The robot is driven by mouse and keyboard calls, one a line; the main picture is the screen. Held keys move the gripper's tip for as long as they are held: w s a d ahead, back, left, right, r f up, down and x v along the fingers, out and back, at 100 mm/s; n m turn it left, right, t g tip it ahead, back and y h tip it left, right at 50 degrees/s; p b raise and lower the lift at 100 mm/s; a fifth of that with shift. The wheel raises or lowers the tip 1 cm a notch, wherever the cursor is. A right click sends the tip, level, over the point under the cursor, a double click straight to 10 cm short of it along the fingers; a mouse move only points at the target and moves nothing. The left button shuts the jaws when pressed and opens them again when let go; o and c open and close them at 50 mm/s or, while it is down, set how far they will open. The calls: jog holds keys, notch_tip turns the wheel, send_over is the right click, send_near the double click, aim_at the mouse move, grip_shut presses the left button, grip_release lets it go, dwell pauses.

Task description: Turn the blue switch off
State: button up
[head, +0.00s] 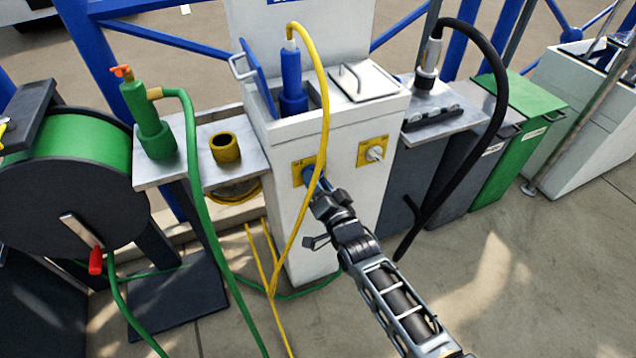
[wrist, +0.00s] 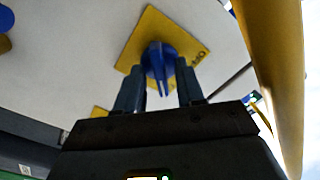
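The blue switch (wrist: 158,58) is a round knob with a narrow raised grip, on a yellow plate (wrist: 143,36) tilted in the wrist view. In the head view the blue switch (head: 308,174) sits on the white pedestal's front, partly hidden by the yellow cable and my gripper. My gripper (head: 322,190) is right in front of it. In the wrist view my gripper's two fingers (wrist: 160,88) stand apart, one on each side of the knob's grip, with gaps showing.
A yellow cable (head: 325,110) hangs from the pedestal's top, close past the switch and my gripper. A white switch (head: 375,153) on another yellow plate is to the right. A black hose (head: 497,110) hangs farther right. The white pedestal (head: 290,225) stands behind the gripper.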

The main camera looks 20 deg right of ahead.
grip_shut()
dwell(0.3)
jog(key=shift+n, duration=0.3)
jog(key=n+b, duration=0.4)
jog(key=n, duration=1.3)
jog(key=shift+a, duration=0.15)
jog(key=shift+n, duration=0.3)
dwell(0.4)
